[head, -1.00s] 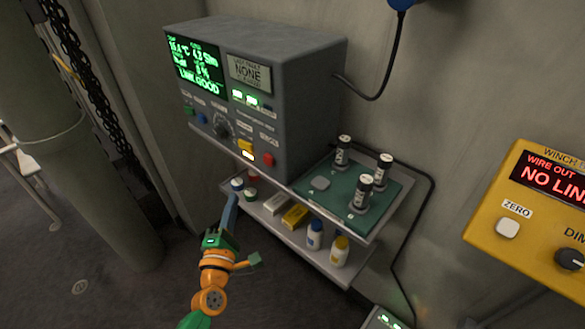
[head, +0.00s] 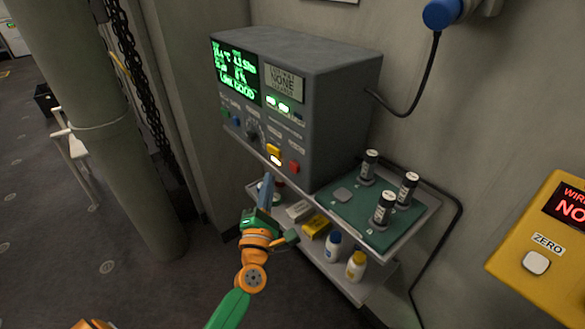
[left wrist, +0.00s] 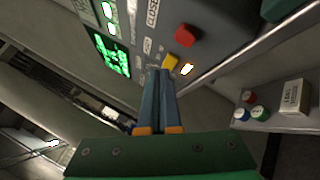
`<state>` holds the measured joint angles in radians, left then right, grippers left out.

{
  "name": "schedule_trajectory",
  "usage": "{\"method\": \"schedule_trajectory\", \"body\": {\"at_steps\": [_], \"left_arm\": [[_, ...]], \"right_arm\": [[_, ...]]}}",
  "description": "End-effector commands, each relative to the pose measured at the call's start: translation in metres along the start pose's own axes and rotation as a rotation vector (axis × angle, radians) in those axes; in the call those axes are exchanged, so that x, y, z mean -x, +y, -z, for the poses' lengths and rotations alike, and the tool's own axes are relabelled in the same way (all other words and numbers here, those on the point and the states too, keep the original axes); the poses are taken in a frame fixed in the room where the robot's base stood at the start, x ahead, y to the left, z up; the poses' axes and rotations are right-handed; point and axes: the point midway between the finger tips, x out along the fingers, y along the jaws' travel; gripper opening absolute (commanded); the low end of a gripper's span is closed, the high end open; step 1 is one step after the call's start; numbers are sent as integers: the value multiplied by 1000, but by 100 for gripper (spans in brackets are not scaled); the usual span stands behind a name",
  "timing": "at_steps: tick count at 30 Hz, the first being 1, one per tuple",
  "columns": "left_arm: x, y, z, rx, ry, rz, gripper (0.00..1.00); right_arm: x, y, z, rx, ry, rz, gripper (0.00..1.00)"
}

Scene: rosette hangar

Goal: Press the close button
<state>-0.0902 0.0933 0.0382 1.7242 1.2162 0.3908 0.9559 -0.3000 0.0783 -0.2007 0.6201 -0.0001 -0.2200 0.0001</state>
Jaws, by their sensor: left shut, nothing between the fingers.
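The control box (head: 330,110) has a red button (head: 294,167) and a yellow button (head: 273,150) low on its front. In the left wrist view, a label that seems to read CLOSE (left wrist: 152,12) stands beside the red button (left wrist: 187,36). The yellow button (left wrist: 170,62) is just beyond my fingertips there. My left gripper (head: 267,183) is shut and empty, below the yellow button in the head view; its blue fingers (left wrist: 160,75) point toward the panel. I cannot tell whether they touch it. My right gripper is not in view.
A lit lamp (left wrist: 186,70) is beside the yellow button. Right of the box, a green mat (head: 345,212) holds several dark cylinders. A lower shelf (head: 350,287) carries bottles and small boxes. A yellow winch box (head: 510,270) is at right; a pillar (head: 95,120) stands left.

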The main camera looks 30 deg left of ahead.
Motion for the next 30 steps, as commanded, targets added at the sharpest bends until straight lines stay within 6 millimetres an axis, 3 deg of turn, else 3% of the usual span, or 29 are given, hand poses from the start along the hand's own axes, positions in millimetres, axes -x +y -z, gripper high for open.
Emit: {"method": "schedule_trajectory", "body": {"at_steps": [10, 30], "left_arm": [[-25, -19, -18, 0, -1, 1, 0], [-27, -20, -20, -1, -1, 1, 0]], "right_arm": [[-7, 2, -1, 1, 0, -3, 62], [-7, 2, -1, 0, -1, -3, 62]]}}
